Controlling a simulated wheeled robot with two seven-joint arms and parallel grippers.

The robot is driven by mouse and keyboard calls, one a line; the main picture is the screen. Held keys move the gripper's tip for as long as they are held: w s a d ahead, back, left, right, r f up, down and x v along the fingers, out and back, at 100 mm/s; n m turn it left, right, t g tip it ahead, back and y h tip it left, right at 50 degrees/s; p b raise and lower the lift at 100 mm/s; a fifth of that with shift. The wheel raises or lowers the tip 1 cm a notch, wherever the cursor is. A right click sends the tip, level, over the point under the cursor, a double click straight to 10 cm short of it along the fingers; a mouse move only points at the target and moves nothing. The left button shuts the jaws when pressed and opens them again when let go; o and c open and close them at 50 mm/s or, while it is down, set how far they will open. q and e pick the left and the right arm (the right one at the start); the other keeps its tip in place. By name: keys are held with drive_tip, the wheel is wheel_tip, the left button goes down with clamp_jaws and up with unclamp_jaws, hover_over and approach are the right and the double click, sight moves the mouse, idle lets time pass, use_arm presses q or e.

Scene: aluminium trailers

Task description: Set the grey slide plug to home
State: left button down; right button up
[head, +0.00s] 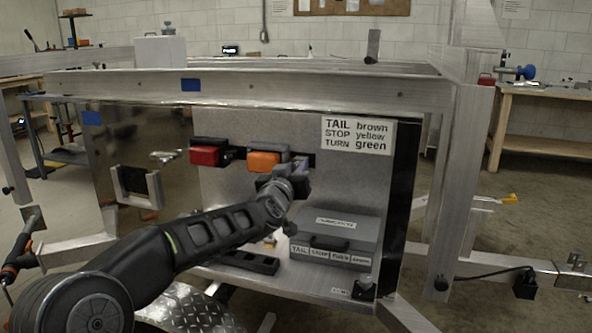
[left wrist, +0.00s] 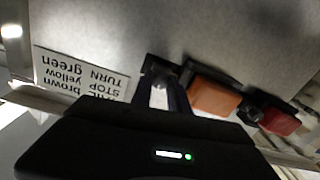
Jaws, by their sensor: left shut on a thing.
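A grey plug (left wrist: 159,80) shows small between my left fingers in the left wrist view, close against the grey panel (head: 240,120). My left gripper (head: 296,178) is shut on it, just right of the orange block (head: 264,161). In the head view the fingers mostly hide the plug, and I cannot tell how deep it sits. A dark mount (left wrist: 152,64) shows at the fingertips. The orange block also shows in the left wrist view (left wrist: 213,97), beside the red block (left wrist: 279,121). No home mark can be made out. My right gripper is not in view.
The red block (head: 205,155) is left of the orange one. A label sheet (head: 357,134) is at the panel's upper right. A grey case (head: 335,235) with a handle stands below my gripper. An aluminium rail (head: 260,88) crosses above the panel.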

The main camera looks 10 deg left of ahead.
use_arm(q)
drive_tip(key=shift+w+a+b, duration=0.1)
drive_tip(key=shift+a+b, duration=0.4)
drive_tip(key=shift+a, duration=0.6)
drive_tip(key=c, duration=1.3)
unclamp_jaws()
drive_tip(key=shift+a, duration=0.1)
drive_tip(key=shift+c, duration=0.2)
drive_tip(key=shift+o, duration=0.4)
